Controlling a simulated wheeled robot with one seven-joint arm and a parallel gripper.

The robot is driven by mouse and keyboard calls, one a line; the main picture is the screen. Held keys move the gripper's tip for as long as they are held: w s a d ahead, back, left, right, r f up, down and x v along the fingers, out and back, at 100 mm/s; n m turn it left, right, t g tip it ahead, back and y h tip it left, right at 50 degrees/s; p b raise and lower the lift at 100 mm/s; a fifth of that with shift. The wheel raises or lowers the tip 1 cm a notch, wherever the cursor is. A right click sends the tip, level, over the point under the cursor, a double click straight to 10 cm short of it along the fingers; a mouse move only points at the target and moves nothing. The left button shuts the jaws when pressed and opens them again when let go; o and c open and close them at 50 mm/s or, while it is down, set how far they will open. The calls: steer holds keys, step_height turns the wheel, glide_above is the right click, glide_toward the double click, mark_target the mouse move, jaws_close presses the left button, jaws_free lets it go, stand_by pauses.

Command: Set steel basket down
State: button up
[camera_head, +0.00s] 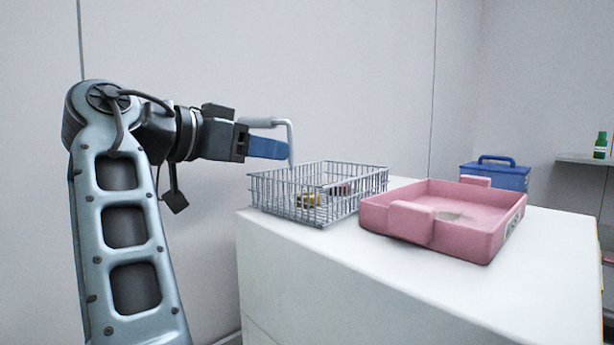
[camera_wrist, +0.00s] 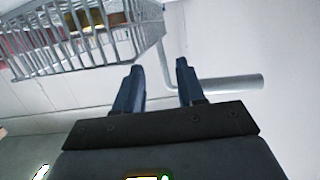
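The steel basket (camera_head: 318,195) is a wire basket standing on the left part of a white cabinet top (camera_head: 420,275). It holds small items, one of them yellow (camera_head: 308,200). Its grey bent handle (camera_head: 291,140) rises at the back left; the handle's grip also shows in the wrist view (camera_wrist: 235,84). My gripper (camera_wrist: 158,72) has its two blue fingers apart, with a clear gap. In the head view the fingers (camera_head: 268,148) are just below the handle's grip, close to its upright. The fingers do not visibly clamp the handle. Part of the basket (camera_wrist: 85,35) shows in the wrist view.
A pink tray (camera_head: 480,240) stands right beside the basket on the cabinet top. A blue box with a handle (camera_head: 495,176) is behind it. A green bottle (camera_head: 600,147) stands on a shelf at the far right. The front of the cabinet top is clear.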

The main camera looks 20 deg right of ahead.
mark_target(290, 173)
steer(key=x, duration=0.1)
steer(key=p+x, duration=0.1)
steer(key=x, duration=0.2)
steer(key=shift+w+d+r+p, duration=0.2)
steer(key=shift+w+r+p, duration=0.1)
steer(key=shift+p, duration=0.1)
steer(key=shift+w+d+f, duration=0.15)
steer(key=shift+d+f, duration=0.1)
steer(key=shift+d, duration=0.4)
steer(key=shift+c, duration=0.3)
jaws_close()
